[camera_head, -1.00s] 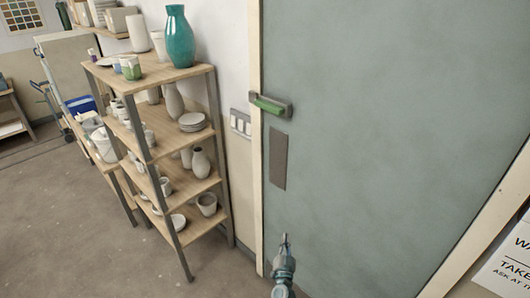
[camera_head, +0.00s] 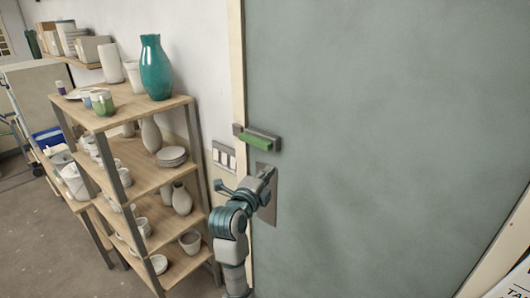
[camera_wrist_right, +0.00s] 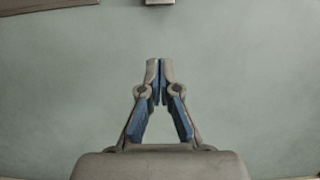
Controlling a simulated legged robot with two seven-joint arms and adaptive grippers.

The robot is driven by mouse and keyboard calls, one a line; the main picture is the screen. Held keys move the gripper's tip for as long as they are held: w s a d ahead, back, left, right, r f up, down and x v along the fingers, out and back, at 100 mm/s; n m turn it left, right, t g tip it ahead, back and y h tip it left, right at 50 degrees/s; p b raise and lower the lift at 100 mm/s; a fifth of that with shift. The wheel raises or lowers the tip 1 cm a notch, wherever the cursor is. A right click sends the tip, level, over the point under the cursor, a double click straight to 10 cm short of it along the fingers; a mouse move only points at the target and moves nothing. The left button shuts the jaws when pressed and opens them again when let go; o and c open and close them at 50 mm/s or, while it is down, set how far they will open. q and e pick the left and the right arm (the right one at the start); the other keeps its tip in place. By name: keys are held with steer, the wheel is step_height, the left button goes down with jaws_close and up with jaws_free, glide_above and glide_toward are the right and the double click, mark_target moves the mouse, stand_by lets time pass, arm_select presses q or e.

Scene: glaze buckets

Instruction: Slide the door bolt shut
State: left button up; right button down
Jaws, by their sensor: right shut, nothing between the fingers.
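The door bolt is a grey metal housing (camera_head: 272,136) with a green handle (camera_head: 257,143), fixed across the left edge of the grey-green door (camera_head: 385,140) at the pale frame. How far the bolt reaches into the frame is too small to tell. My right gripper (camera_head: 267,172) is just below the bolt, in front of the door, and apart from the green handle. In the right wrist view the right gripper (camera_wrist_right: 159,62) has its fingertips together and empty, with the door surface behind. My left gripper is not in view.
A dark plate (camera_head: 268,209) is on the door below the bolt, partly behind my right gripper. A switch panel (camera_head: 223,156) is on the wall left of the frame. A wooden shelf unit (camera_head: 120,118) with pottery and a teal vase (camera_head: 156,68) stands close on the left.

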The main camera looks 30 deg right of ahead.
mark_target(275, 147)
steer(key=w+d+p, duration=0.1)
steer(key=w+d, duration=0.1)
steer(key=w, duration=0.1)
steer(key=w+d, duration=0.2)
steer(key=w, duration=0.1)
steer(key=w+d+p, duration=0.1)
steer(key=w+d, duration=0.1)
steer(key=w, duration=0.2)
steer(key=shift+d+f+p, duration=0.15)
steer(key=shift+d+p, duration=0.15)
steer(key=shift+d, duration=0.05)
steer(key=shift+a, duration=0.2)
